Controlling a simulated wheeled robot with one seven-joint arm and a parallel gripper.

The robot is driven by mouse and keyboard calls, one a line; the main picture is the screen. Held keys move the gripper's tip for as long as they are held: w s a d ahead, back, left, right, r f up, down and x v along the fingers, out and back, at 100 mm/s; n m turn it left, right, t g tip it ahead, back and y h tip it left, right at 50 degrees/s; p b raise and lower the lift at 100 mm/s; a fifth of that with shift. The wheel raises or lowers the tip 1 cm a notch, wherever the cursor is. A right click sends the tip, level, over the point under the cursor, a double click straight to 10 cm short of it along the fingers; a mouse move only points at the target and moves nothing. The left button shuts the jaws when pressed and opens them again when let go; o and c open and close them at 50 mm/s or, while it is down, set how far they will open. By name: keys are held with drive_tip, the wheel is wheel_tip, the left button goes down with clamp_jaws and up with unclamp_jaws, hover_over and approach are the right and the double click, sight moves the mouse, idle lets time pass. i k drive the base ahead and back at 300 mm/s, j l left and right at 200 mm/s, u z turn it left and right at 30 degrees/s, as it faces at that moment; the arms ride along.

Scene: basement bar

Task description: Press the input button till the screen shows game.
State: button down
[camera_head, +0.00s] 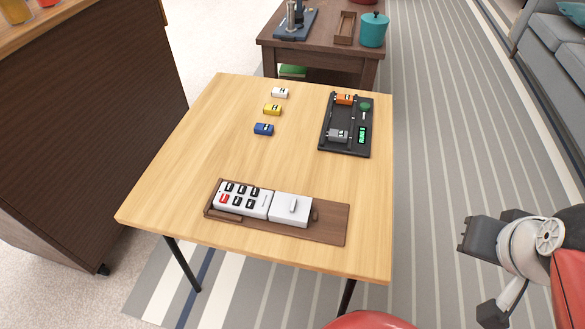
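A white panel (241,199) with two rows of buttons, several black and one red (224,198), lies in a brown wooden tray near the table's front edge. The button labels are too small to read, so I cannot tell which is the input button. My arm's end, with dark grey parts taken as my gripper (484,274), is at the lower right, off the table and well apart from the panel. Its finger opening is unclear.
A white block (291,208) with a raised handle sits beside the panel. The black board (335,146) holds an orange and a grey toy car. White, yellow and blue cars (263,129) stand left of it. The table's middle (230,155) is clear. A sofa (555,45) is at right.

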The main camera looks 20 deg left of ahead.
sight(241, 190)
drive_tip(key=k+j, duration=0.25)
drive_tip(key=k, duration=0.25)
drive_tip(key=k+j, duration=0.2)
drive_tip(key=k, duration=0.3)
drive_tip(key=j+z, duration=0.05)
